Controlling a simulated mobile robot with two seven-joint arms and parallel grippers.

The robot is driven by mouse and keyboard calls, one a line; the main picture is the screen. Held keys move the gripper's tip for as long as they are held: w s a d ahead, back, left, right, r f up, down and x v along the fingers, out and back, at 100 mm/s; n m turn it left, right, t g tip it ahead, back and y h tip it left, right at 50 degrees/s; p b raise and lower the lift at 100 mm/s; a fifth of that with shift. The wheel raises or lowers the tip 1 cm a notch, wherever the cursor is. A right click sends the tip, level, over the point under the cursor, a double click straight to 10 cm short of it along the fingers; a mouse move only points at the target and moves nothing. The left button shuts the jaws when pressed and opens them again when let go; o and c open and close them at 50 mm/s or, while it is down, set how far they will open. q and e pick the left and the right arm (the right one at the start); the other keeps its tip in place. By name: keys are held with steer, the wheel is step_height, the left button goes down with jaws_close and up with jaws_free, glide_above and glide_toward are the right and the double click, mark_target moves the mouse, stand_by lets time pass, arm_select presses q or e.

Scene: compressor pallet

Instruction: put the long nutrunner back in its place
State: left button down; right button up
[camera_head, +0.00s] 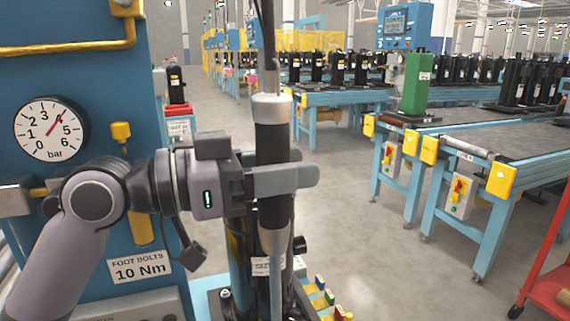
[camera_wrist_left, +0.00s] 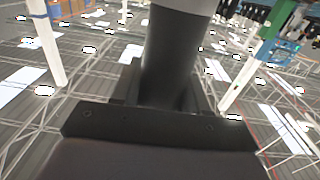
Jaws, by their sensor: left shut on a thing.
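The long nutrunner (camera_head: 272,140) is an upright tool with a black body, silver collars and a thin shaft reaching down. A dark cable rises from its top. My left gripper (camera_head: 290,179) is shut around its black body and holds it near upright, right of the blue panel. In the left wrist view the black body (camera_wrist_left: 175,60) stands between the jaws, with a grey collar at the top edge. The nutrunner's lower tip is not clear against the dark fixture behind. My right gripper is not in view.
A blue panel (camera_head: 75,90) with a pressure gauge (camera_head: 50,129) and a "FOOT BOLTS 10 Nm" label (camera_head: 140,268) stands close on the left. A dark fixture (camera_head: 240,270) with coloured buttons is below. Conveyors (camera_head: 500,140) stand right; a red cart (camera_head: 545,285) is lower right. Open floor lies between.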

arm_select(q)
steer(key=c, duration=0.6)
jaws_free()
steer(key=shift+r, duration=0.2)
steer(key=shift+o, duration=0.6)
steer(key=shift+f, duration=0.35)
steer(key=v, duration=0.7)
steer(key=shift+r+b, duration=0.2)
steer(key=shift+b, duration=0.2)
steer(key=shift+s+a, duration=0.1)
